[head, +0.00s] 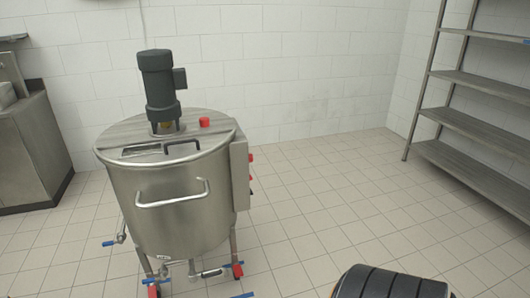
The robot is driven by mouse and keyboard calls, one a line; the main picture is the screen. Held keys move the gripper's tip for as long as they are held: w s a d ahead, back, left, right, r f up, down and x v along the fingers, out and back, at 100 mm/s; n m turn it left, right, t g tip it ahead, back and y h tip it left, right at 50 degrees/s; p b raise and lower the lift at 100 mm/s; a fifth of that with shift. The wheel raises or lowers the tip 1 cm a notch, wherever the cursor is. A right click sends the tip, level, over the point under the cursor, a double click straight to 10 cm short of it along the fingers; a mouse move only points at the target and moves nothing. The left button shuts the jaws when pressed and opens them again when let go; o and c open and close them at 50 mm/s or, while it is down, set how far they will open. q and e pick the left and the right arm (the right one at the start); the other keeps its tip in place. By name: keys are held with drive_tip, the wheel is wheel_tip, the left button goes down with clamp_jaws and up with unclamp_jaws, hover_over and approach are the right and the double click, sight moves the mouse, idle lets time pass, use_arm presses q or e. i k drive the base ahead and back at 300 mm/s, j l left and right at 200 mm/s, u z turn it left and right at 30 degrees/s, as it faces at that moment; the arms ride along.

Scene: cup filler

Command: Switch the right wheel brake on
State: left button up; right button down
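The steel cup filler tank (170,215) stands on legs on the tiled floor, with a dark motor on its lid and a handle on its front. A small red wheel (238,271) shows under its right front leg, with a small blue piece at its top. Another red wheel (153,291) shows under the left front leg, near the bottom edge. The wheels are too small here to tell the brake's position. Neither of my grippers is in view.
Pipes with blue handles (108,243) hang under the tank. A box with red knobs (240,176) is on its right side. A steel shelf rack (480,133) stands at the right wall, and a steel counter (35,150) at the left. Floor between tank and rack is clear.

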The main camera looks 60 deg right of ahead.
sight(237, 271)
drive_tip(key=z, duration=1.55)
drive_tip(key=i+l+z, duration=0.15)
drive_tip(key=i+l, duration=1.15)
drive_tip(key=k+l, duration=0.05)
drive_tip(key=l, duration=0.05)
